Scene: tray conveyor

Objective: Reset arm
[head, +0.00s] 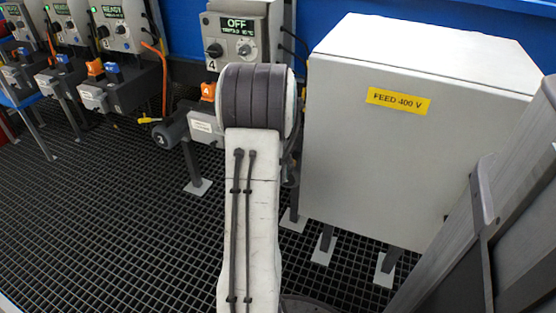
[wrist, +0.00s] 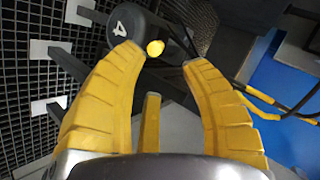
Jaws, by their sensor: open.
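A dark round housing marked 4 (wrist: 122,28) lies just beyond the fingertips. A yellow knob (wrist: 155,48) on it shows in the gap between the tips; I cannot tell whether a finger touches it. In the head view, my arm stands in the middle and hides part of station 4.
A large grey cabinet labelled FEED 400 V (head: 398,101) stands close right of my arm. Station 4's control box (head: 243,42) reads OFF. Open black grating (head: 100,220) covers the floor at left. A yellow-and-black cable (wrist: 285,110) shows in the wrist view.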

